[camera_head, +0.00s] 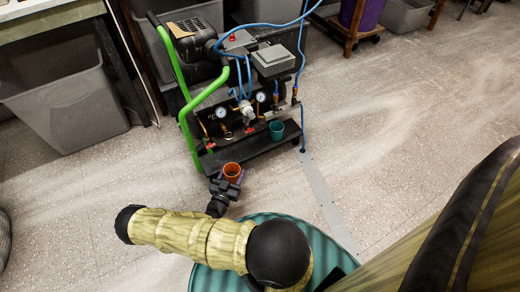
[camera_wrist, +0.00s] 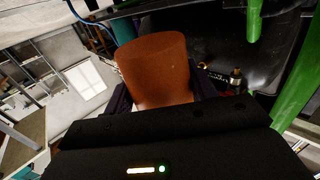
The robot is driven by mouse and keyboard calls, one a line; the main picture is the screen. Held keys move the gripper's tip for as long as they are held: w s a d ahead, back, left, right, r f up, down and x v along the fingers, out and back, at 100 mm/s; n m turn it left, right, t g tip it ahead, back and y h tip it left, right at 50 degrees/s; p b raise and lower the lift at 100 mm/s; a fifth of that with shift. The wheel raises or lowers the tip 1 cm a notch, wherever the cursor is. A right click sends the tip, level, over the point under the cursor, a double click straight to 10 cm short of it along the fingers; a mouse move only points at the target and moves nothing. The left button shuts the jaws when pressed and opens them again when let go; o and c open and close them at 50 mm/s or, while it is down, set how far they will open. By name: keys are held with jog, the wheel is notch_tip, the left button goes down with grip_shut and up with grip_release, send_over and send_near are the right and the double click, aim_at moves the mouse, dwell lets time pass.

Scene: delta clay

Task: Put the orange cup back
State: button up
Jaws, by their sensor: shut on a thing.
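The orange cup (camera_head: 232,170) is held between the purple fingers of my gripper (camera_head: 227,182) in the head view. It is just in front of the near edge of the black compressor cart's shelf (camera_head: 255,147); I cannot tell whether it touches the shelf. In the wrist view the orange cup (camera_wrist: 157,70) fills the upper middle, with a purple finger on each side of my gripper (camera_wrist: 165,95). My gripper is shut on the cup. A teal cup (camera_head: 277,131) stands on the cart's shelf, to the right of the orange cup.
The compressor cart has a green handle (camera_head: 183,90), gauges and blue hoses. A grey bin (camera_head: 68,105) stands at the left under a table. A purple bin (camera_head: 362,14) is at the back. The floor (camera_head: 400,110) to the right is clear.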

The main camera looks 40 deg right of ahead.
jog(key=a+r+n+t+y+p, duration=0.2)
jog(key=a+r+p, duration=0.3)
jog(key=r+p, duration=1.9)
jog(key=w+a+r+n+t+y+p, duration=0.1)
jog(key=a+r+p, duration=0.5)
jog(key=r+p, duration=1.8)
jog(key=w+a+r+n+t+y+p, duration=0.1)
jog(key=a+r+n+t+y+p, duration=0.2)
jog(key=r+p, duration=2.1)
jog(key=a+r, duration=0.3)
jog(key=r, duration=1.2)
jog(key=shift+a+r+t+y, duration=0.2)
jog(key=shift+r+t+y, duration=0.2)
jog(key=shift+w+a, duration=0.1)
